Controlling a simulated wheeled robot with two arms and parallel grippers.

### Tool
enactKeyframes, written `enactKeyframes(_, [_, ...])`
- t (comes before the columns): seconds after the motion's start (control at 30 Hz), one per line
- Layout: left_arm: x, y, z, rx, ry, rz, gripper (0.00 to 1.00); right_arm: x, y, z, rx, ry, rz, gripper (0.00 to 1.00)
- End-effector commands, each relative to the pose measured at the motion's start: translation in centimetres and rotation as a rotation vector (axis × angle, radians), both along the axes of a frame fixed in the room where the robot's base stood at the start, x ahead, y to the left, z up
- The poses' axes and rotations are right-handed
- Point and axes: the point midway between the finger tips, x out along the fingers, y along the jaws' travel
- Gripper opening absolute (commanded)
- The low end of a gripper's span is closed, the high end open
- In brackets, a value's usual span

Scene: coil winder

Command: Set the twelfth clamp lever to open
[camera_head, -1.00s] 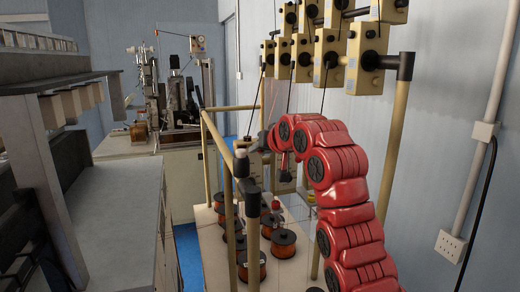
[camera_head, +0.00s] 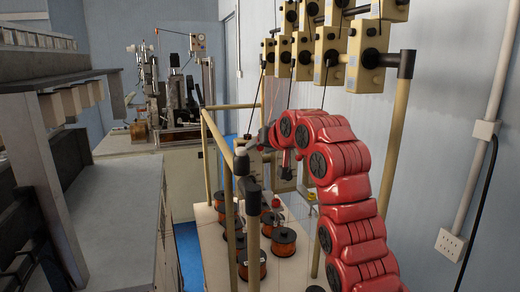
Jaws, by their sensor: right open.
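My right arm comes in red from the lower right and arches over the framed spool stand. Its gripper (camera_head: 267,138) is small at the far end of the arm, open, close to the stand's upper rail and partly hidden by the wrist. Tan blocks with black knobs (camera_head: 367,57) sit in rows on the rack above the arm. Another row of tan blocks (camera_head: 52,110) hangs under the machine ledge at left. I cannot tell which part is the twelfth clamp lever or how it is set. My left gripper is not in view.
Copper wire spools (camera_head: 283,241) stand on the pale board of the stand (camera_head: 214,262). Tan posts (camera_head: 229,190) and thin wires surround the arm. A grey machine (camera_head: 115,215) fills the left. A winding bench (camera_head: 140,146) stands behind. A narrow strip of blue floor is clear.

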Motion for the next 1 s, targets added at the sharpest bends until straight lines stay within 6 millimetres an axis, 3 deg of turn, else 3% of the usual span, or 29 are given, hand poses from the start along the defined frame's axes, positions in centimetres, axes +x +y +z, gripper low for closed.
enactKeyframes(0.17, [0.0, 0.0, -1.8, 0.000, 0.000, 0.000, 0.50, -2.4, -1.2, 1.1, 0.001, -0.006, -0.003, 0.54])
enactKeyframes(0.57, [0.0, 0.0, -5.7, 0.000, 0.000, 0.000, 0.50, -11.2, -5.5, 6.4, -0.001, -0.011, -0.005, 0.54])
enactKeyframes(0.7, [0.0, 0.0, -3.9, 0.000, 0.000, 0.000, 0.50, -12.1, -6.0, 7.7, -0.002, -0.005, -0.005, 0.54])
enactKeyframes(1.0, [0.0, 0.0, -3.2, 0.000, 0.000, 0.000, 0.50, -13.3, -6.3, 8.0, -0.001, 0.000, -0.002, 0.54])
